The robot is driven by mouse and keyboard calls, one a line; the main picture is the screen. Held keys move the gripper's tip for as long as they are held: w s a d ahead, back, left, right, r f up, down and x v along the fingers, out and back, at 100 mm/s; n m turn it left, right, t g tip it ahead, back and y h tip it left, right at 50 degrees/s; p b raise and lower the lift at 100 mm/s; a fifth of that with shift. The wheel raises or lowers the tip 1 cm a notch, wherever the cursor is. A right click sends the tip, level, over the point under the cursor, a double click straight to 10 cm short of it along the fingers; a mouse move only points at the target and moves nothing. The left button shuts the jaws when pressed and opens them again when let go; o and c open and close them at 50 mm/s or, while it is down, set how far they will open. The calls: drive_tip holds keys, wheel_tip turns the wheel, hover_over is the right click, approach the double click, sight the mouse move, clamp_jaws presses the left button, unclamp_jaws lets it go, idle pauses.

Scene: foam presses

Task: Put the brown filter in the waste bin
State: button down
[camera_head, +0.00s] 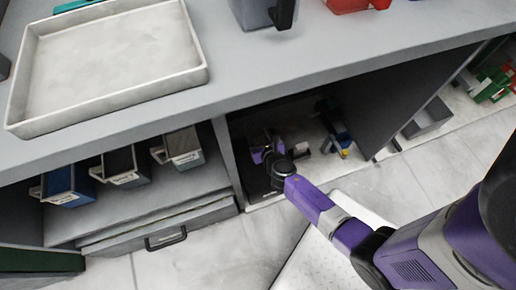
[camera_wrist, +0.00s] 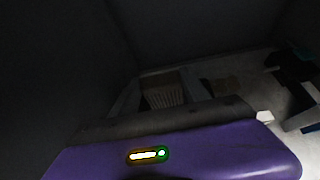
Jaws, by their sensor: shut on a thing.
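My gripper (camera_head: 266,150) is inside the dark open compartment under the bench, at the end of my purple arm. In the wrist view my gripper (camera_wrist: 160,98) shows past the purple wrist housing, with a finger on each side of a dark brownish ribbed piece (camera_wrist: 163,95). It looks like the brown filter, and the gripper is shut on it. Its lower part is hidden behind the wrist. A black low container or block (camera_head: 257,180) stands below the gripper in the compartment; I cannot tell whether it is the waste bin.
Dark and coloured items (camera_head: 335,125) lie right of the gripper in the compartment. The compartment's side walls and the bench top (camera_head: 330,60) close it in. A large pale tray (camera_head: 105,62) is on the bench. Several small bins (camera_head: 120,168) sit on the left shelf above a drawer (camera_head: 165,240).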

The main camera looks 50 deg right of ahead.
wheel_tip(320, 180, down, 15)
drive_tip(key=b, duration=1.2)
drive_tip(key=shift+b, duration=0.4)
drive_tip(key=shift+f, duration=0.15)
drive_tip(key=shift+f, duration=0.15)
drive_tip(key=c, duration=0.5)
unclamp_jaws()
drive_tip(key=p+v, duration=0.4)
drive_tip(key=v, duration=0.8)
drive_tip(key=shift+a+r, duration=0.1)
drive_tip(key=shift+r, duration=0.1)
